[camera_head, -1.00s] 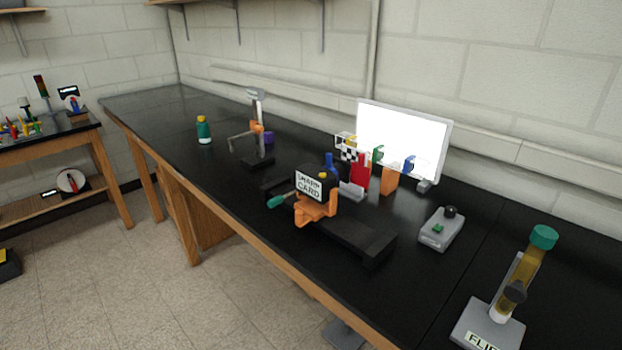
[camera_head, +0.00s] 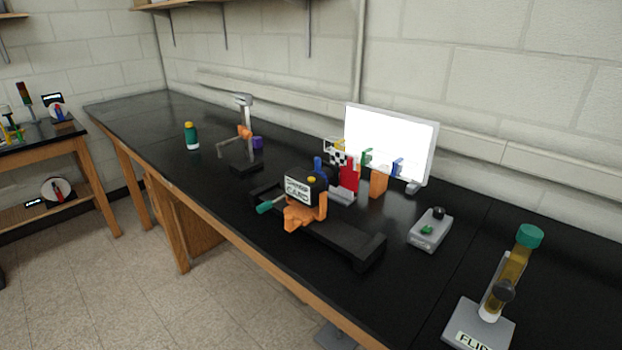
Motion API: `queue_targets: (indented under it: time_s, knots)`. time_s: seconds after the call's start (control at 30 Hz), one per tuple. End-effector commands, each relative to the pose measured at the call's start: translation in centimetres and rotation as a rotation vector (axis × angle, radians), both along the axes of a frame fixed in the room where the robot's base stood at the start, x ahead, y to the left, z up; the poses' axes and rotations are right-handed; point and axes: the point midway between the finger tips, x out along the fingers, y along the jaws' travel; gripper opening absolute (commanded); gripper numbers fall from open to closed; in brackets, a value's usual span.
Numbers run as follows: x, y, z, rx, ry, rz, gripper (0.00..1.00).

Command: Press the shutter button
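A small camera-like block with a white lettered card (camera_head: 298,190) on its front sits on an orange carriage (camera_head: 300,217). The carriage rests on a long black rail (camera_head: 340,238) on the bench. A small yellow button (camera_head: 311,179) shows on top of the block. A grey box (camera_head: 430,240) to the right has a green button (camera_head: 427,230) and a black knob (camera_head: 438,212). I cannot read a label that tells which button is the shutter. My gripper is not in view.
The black bench top (camera_head: 150,125) is clear at the far left. A bright white panel (camera_head: 390,142) stands behind small coloured pieces. A grey stand (camera_head: 243,130), a green bottle (camera_head: 191,136) and a tilted tube on a base (camera_head: 505,280) also stand there.

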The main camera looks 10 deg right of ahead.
Motion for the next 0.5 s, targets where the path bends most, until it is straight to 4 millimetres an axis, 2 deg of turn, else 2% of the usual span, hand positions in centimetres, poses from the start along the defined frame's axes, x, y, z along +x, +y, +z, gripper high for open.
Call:
queue_targets:
  time_s: [0.03, 0.13, 0.5]
  knots:
    - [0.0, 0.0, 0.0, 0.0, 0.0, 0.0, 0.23]
    - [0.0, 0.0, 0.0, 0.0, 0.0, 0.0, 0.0]
    - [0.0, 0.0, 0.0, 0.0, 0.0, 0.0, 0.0]
